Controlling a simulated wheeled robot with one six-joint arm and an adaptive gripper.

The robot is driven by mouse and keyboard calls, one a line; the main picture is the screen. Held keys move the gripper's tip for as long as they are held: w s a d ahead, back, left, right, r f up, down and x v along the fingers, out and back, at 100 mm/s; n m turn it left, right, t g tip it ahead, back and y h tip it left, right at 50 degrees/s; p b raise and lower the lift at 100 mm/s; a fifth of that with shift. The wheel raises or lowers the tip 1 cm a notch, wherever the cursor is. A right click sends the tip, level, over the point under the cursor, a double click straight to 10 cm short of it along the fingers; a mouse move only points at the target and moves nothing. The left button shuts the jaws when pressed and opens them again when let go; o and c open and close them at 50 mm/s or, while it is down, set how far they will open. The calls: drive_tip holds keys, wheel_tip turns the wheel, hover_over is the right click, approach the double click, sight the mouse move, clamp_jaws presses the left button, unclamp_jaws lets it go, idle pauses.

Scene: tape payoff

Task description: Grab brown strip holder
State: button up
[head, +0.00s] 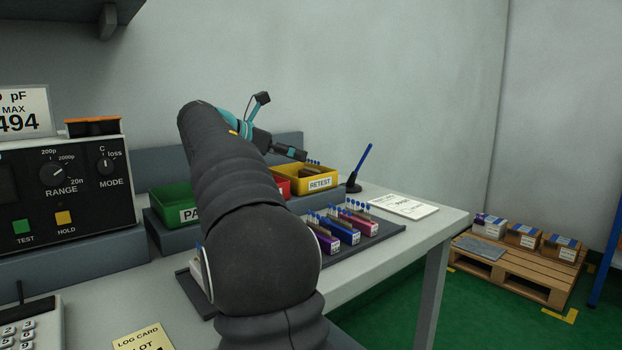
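My arm crosses the middle of the view, and my gripper (298,154) is small and dark at its far end, just above the left part of the yellow RETEST bin (318,183). I cannot tell whether its fingers are open or shut. A brownish holder (312,171) with blue-tipped pieces shows inside the RETEST bin, partly hidden by the bin's front wall; it looks close to the gripper, but contact cannot be made out. Purple (325,240), blue (344,231) and pink (359,222) strip holders stand in a row on the dark tray (385,233). My arm hides the tray's middle.
A green bin (172,205) and a mostly hidden red bin (302,186) stand left of the yellow one. A blue pen in a stand (358,172) and a white paper pad (403,206) are to the right. A test meter (65,190) stands at left.

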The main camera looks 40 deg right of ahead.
sight(311, 160)
drive_tip(key=shift+s+x, duration=0.15)
drive_tip(key=shift+x, duration=1.4)
drive_tip(key=shift+s+x, duration=0.1)
drive_tip(key=shift+x, duration=1.45)
drive_tip(key=c, duration=1.3)
